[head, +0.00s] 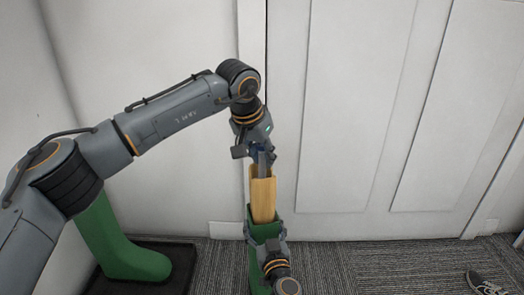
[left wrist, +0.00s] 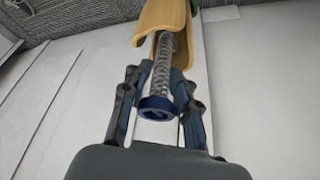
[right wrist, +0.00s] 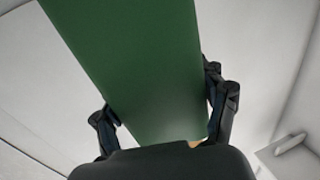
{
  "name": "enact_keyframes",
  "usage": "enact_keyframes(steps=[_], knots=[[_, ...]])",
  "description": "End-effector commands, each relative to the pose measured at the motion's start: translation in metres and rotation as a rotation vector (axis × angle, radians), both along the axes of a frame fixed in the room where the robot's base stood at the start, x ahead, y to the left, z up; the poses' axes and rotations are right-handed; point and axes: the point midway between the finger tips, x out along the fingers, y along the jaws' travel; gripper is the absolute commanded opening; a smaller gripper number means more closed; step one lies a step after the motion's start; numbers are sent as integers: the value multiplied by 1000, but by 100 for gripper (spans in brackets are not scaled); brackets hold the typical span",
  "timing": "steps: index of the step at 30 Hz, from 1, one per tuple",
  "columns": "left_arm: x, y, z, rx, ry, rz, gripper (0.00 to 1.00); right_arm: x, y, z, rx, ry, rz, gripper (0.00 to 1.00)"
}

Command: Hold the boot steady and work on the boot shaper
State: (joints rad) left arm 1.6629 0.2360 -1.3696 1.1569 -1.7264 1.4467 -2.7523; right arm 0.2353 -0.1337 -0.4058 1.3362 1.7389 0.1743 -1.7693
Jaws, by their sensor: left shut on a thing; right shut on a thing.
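The wooden boot shaper (head: 263,196) stands upright with its lower end inside the top of the green boot (head: 264,231). My left gripper (head: 260,153) is above it, shut on the shaper's blue knob. In the left wrist view the knob (left wrist: 157,108) sits between the fingers, with a coil spring (left wrist: 165,65) running to the wooden halves (left wrist: 160,22). My right gripper (head: 265,238) is shut around the boot's shaft below the rim. In the right wrist view the green shaft (right wrist: 140,65) lies between the fingers. My right arm hides much of the boot's lower part.
A second green boot (head: 120,250) stands on a black tray (head: 180,277) at the left, partly behind my left arm. A white panelled door (head: 350,120) and wall are close behind. A shoe (head: 484,284) lies at the lower right. The carpet (head: 380,265) between is clear.

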Motion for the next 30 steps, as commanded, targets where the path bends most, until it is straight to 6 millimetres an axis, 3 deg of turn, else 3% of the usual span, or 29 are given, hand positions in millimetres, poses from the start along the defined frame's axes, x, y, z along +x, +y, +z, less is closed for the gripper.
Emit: enact_keyframes(steps=[30], knots=[[0, 0, -50, -1, 1, 1, 0, 0, 0, 0, 0, 1, 0, 10]])
